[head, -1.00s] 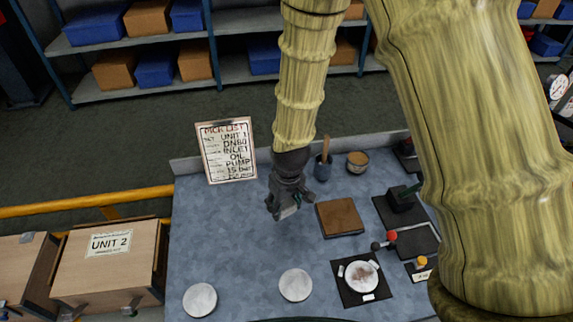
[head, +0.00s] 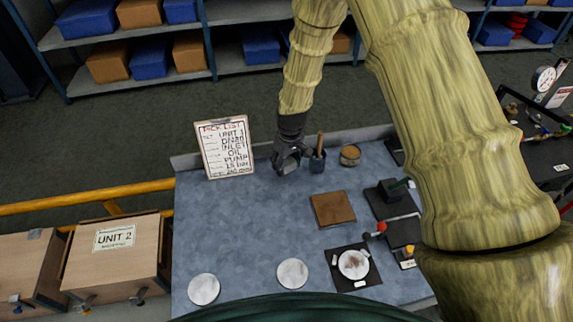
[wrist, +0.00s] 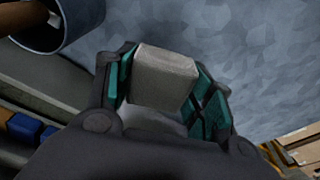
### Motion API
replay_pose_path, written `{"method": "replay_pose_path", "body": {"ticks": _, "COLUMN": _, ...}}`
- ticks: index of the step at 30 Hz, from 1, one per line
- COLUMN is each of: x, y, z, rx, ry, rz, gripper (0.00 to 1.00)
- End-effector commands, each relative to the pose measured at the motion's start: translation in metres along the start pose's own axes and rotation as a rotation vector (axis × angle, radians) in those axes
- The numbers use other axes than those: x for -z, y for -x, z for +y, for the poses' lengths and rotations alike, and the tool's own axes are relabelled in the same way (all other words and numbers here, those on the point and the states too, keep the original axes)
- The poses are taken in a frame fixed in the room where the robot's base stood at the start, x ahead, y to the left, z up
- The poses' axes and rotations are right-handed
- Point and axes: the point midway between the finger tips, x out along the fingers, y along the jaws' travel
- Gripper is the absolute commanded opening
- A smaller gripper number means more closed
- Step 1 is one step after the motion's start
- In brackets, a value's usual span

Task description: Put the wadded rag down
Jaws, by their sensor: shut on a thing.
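My gripper (head: 287,165) is near the back edge of the blue-grey bench (head: 235,235), just left of the dark cup. In the wrist view its teal-padded fingers (wrist: 168,80) are shut on a pale grey, blocky lump, the wadded rag (wrist: 163,75). The rag lies between the pads with its outer face showing. In the head view the gripper mostly hides the rag. I cannot tell how far it is above the bench top.
The dark cup (head: 317,162) with a wooden handle stands close beside the gripper; a small tub (head: 350,155) is right of it. A pick-list board (head: 225,148) stands left. A brown pad (head: 333,208) and white discs (head: 292,273) lie nearer. The left-middle bench is clear.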

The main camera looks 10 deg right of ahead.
Motion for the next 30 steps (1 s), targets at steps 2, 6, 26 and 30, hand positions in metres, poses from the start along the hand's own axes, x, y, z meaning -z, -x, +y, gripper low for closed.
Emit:
{"method": "replay_pose_path", "body": {"ticks": 2, "x": 0.003, "y": 0.0, "z": 0.003, "rx": 0.0, "ry": 0.0, "rz": 0.001, "gripper": 0.23}}
{"method": "replay_pose_path", "body": {"ticks": 6, "x": 0.006, "y": -0.007, "z": 0.006, "rx": 0.001, "ry": 0.0, "rz": -0.002, "gripper": 0.23}}
{"method": "replay_pose_path", "body": {"ticks": 26, "x": 0.003, "y": -0.037, "z": 0.006, "rx": 0.0, "ry": 0.0, "rz": 0.0, "gripper": 0.23}}
{"method": "replay_pose_path", "body": {"ticks": 30, "x": 0.002, "y": -0.04, "z": 0.006, "rx": 0.0, "ry": 0.0, "rz": 0.0, "gripper": 0.23}}
